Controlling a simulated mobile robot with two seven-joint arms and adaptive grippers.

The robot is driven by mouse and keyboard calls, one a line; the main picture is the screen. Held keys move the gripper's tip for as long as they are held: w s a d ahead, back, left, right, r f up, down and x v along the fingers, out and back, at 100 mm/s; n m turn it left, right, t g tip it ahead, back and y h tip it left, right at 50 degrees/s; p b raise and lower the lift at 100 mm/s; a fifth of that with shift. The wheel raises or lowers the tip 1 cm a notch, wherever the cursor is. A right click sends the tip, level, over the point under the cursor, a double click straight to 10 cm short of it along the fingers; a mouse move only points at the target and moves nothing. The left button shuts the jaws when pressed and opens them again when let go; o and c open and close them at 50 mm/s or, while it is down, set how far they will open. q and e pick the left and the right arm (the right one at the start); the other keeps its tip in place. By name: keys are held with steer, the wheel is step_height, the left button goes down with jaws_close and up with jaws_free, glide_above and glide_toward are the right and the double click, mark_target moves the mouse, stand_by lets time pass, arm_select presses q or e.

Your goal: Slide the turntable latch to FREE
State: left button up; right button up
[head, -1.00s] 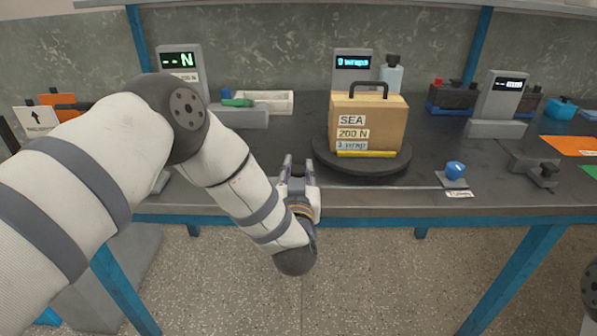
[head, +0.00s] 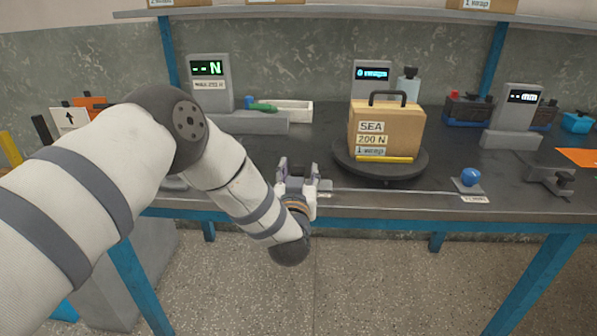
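A tan carton (head: 385,128) with a dark handle, labelled SEA, 200 N and 1 wrap, sits on the round dark turntable (head: 410,168). A blue knob (head: 470,176) on a small grey plate stands to its right near the table's front edge, above a white label I cannot read. A thin rod runs left from it along the edge. I cannot tell for sure which part is the latch. My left gripper (head: 299,168) is at the front edge, left of the turntable, with fingers apart. A small grey piece lies by its fingertips; I cannot see contact. My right gripper is out of view.
A gauge reading N (head: 208,75) stands back left beside a white tray (head: 293,112). A wraps display (head: 372,74) and a bottle (head: 408,85) stand behind the carton. A mm gauge (head: 516,110) and a dark clamp (head: 555,180) are at right.

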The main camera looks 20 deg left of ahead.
arm_select(q)
steer(key=v, duration=1.2)
